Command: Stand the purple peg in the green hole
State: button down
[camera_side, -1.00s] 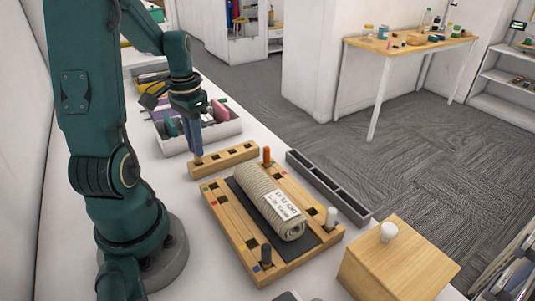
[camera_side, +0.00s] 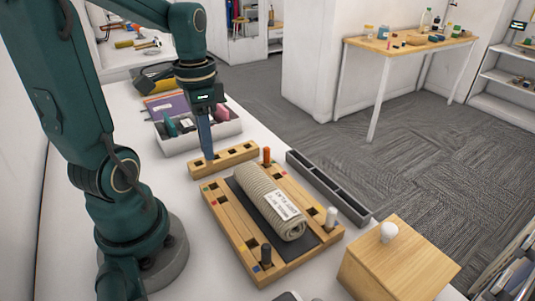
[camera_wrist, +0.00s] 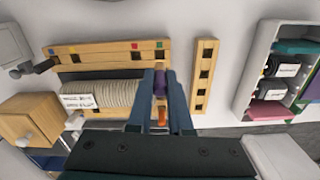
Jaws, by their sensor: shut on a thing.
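My gripper (camera_wrist: 160,112) is shut on the purple peg (camera_wrist: 160,82), which shows between the fingertips in the wrist view. In the side view my gripper (camera_side: 208,156) points down beside the narrow wooden block; the peg is not clearly visible there. The wooden board (camera_side: 226,227) lies flat, with coloured marks along one long edge. The green hole (camera_wrist: 159,55) is at the board's corner by the green mark and looks empty in the wrist view. The peg is apart from that hole.
A rolled beige cloth (camera_side: 272,205) lies across the board. Orange (camera_side: 266,155), white (camera_side: 331,217) and dark grey (camera_side: 266,255) pegs stand on it. Nearby are a narrow holed block (camera_side: 237,155), a dark divided tray (camera_side: 325,187), a white bin (camera_side: 228,129) and a wooden box (camera_side: 398,268).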

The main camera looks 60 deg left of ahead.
aim_at(210, 166)
jog(key=shift+f, duration=3.7)
jog(key=c, duration=0.8)
grip_release()
jog(key=shift+f, duration=0.1)
jog(key=shift+c, duration=0.2)
notch_tip(210, 166, up, 12)
jog(key=shift+r, duration=0.1)
jog(key=shift+d, duration=0.4)
jog(key=d+n+t, duration=0.1)
jog(key=d+t, duration=0.4)
jog(key=d, duration=0.6)
jog(key=shift+s+t, duration=0.3)
